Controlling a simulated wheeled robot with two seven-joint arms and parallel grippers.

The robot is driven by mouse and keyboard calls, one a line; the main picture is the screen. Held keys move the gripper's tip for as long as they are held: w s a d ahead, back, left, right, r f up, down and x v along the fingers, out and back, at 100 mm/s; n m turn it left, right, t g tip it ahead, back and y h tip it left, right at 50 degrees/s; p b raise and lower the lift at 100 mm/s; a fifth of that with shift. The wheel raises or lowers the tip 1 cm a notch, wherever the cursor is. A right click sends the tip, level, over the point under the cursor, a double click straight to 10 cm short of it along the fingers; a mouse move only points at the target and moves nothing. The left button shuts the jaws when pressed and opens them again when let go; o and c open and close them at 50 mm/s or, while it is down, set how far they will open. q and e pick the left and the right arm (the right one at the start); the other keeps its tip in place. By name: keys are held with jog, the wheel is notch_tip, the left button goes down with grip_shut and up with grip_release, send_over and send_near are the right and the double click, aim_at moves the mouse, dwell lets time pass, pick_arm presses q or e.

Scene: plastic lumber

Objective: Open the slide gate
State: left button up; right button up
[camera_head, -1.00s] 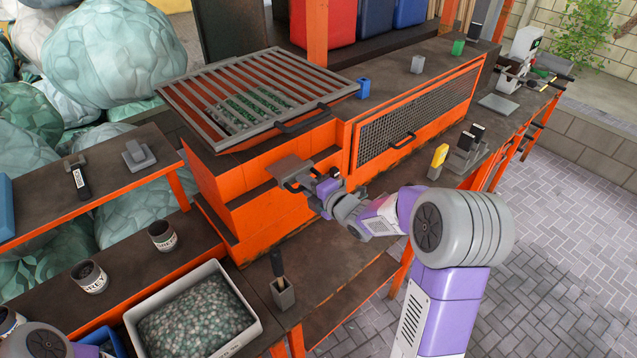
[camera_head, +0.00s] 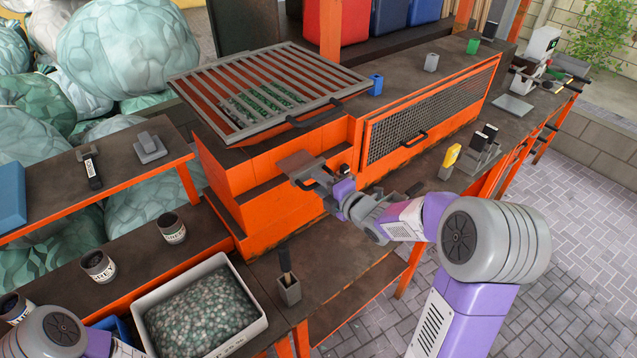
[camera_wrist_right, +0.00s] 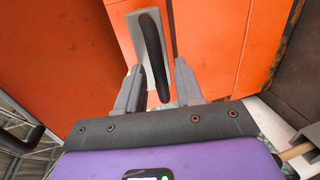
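The slide gate (camera_head: 298,162) is a flat grey plate with a dark handle, at the front of the orange machine (camera_head: 275,192) below the slatted grate. In the right wrist view the black handle (camera_wrist_right: 153,52) stands in front of the grey plate (camera_wrist_right: 129,35). My right gripper (camera_head: 323,187) is at the gate's handle. In the wrist view its two grey fingers (camera_wrist_right: 158,85) are apart, with the handle's near end between them and a gap visible on either side. My left arm shows at the bottom left; its gripper is out of the picture.
The slatted grate (camera_head: 180,87) lies on the machine's top, and a mesh panel (camera_head: 430,122) with a handle is to the right. A white bin (camera_head: 262,322) of pellets, a small grey holder (camera_head: 289,291) and dark cups (camera_head: 171,228) are at the lower left.

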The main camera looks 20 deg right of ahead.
jog(key=v, duration=0.6)
jog(key=shift+s, duration=0.1)
dwell(0.4)
